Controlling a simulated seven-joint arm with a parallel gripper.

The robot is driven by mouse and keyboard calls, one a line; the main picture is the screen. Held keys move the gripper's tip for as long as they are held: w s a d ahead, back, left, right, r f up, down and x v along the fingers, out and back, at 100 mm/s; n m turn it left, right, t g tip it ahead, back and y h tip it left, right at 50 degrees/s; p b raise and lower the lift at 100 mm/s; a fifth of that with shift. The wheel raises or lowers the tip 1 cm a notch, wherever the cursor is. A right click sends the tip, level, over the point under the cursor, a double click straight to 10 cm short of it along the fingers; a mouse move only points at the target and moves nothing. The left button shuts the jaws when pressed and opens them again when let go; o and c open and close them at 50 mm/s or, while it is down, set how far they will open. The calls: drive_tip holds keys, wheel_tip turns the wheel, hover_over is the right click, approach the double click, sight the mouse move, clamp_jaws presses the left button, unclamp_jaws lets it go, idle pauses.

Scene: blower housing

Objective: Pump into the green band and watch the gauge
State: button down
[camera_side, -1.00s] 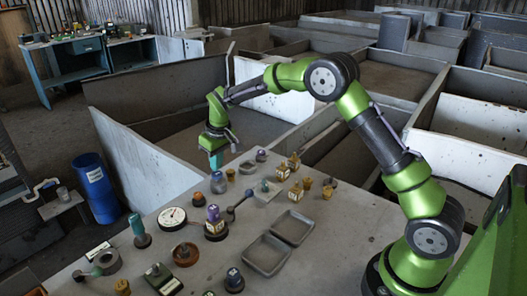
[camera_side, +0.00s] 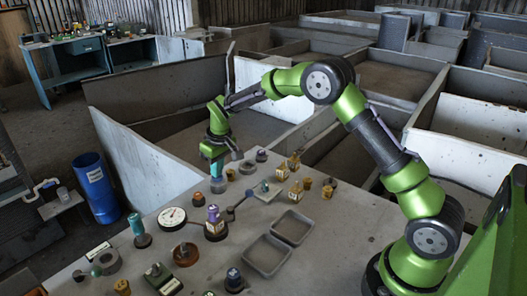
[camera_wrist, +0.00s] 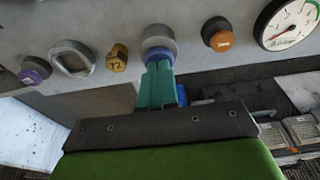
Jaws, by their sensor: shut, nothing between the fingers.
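The gauge (camera_side: 172,217) is a round white dial on the left part of the bench. In the wrist view the closed fingers (camera_wrist: 160,70) overlap the lower edge of this knob (camera_wrist: 159,38). I cannot tell whether they touch it. Which part is the pump is unclear.
A purple-topped post (camera_side: 213,214) on a dark base stands near the gauge. Two grey trays (camera_side: 267,254) lie to the right. An orange-topped knob (camera_wrist: 218,36) sits between the grey knob and the gauge. Several other small knobs and blocks crowd the bench.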

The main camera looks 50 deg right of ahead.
drive_tip(key=shift+f, duration=0.3)
drive_tip(key=shift+v, duration=0.8)
drive_tip(key=shift+w, duration=0.15)
idle(0.6)
